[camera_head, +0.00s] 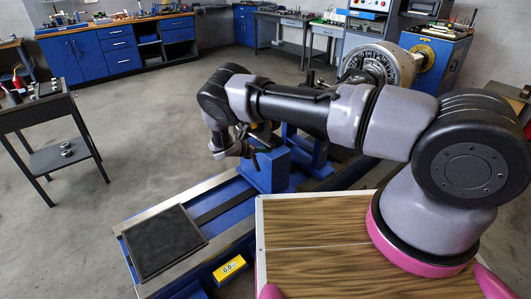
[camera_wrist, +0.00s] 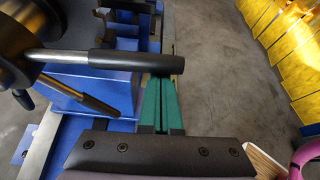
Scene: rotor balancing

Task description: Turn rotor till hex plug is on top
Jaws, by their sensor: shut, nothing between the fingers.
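My gripper (camera_wrist: 160,82) shows in the wrist view with its green fingers closed together and empty. Their tips are at the end of a dark-sleeved bar (camera_wrist: 125,62), which partly covers them; I cannot tell whether they touch it. In the head view my gripper is beside a blue pedestal (camera_head: 265,171), largely hidden by my wrist. A large grey marked disc (camera_head: 385,62) stands behind my arm; whether it is the rotor is unclear. I cannot make out a hex plug.
The blue machine bed (camera_head: 212,209) carries a dark flat plate (camera_head: 163,241). A small dark table (camera_head: 45,115) stands left. Blue workbenches (camera_head: 117,47) line the back.

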